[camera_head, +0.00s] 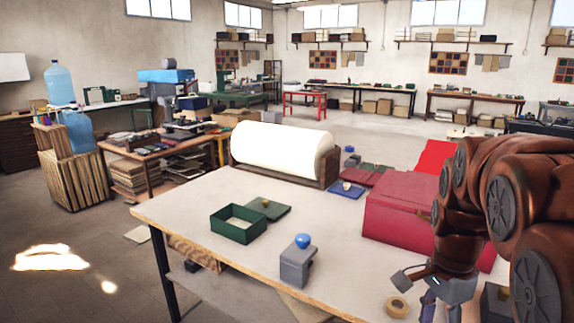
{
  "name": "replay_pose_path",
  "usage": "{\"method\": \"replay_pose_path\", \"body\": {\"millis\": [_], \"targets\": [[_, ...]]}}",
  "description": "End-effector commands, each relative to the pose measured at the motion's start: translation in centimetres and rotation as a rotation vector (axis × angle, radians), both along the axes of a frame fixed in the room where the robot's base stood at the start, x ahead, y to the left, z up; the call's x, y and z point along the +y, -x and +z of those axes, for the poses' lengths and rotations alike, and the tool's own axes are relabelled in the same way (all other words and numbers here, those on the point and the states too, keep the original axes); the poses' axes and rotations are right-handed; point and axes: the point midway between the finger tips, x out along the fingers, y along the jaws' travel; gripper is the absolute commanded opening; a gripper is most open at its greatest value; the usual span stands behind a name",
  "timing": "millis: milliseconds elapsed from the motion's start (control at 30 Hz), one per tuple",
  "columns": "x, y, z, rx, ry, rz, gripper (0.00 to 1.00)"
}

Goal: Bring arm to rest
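My arm, brown with round dark joint caps, fills the right side of the head view. My gripper (441,300) hangs down at the lower right, over the front part of the table (190,215). Its fingertips are cut off by the bottom edge, so its opening and anything between the fingers are hidden. A tan roll of tape (397,306) lies on the table just left of the gripper. A large red box (395,212) stands behind the gripper and is partly covered by my arm.
An open green box (238,224) and a grey block with a blue knob (296,262) stand on the table. A white roll (283,148) lies in a wooden holder at the back edge. A dark block (496,302) sits right of the gripper.

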Motion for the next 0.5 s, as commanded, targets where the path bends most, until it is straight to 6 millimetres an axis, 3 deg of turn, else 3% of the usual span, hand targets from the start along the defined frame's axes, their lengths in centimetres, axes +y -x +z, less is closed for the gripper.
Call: {"method": "replay_pose_path", "body": {"millis": [200,500], "targets": [[3.9,6.4,-1.6,0.021,-0.049,0.435,0.49],[7.4,14.8,-4.9,0.049,-0.122,1.039,0.49]]}}
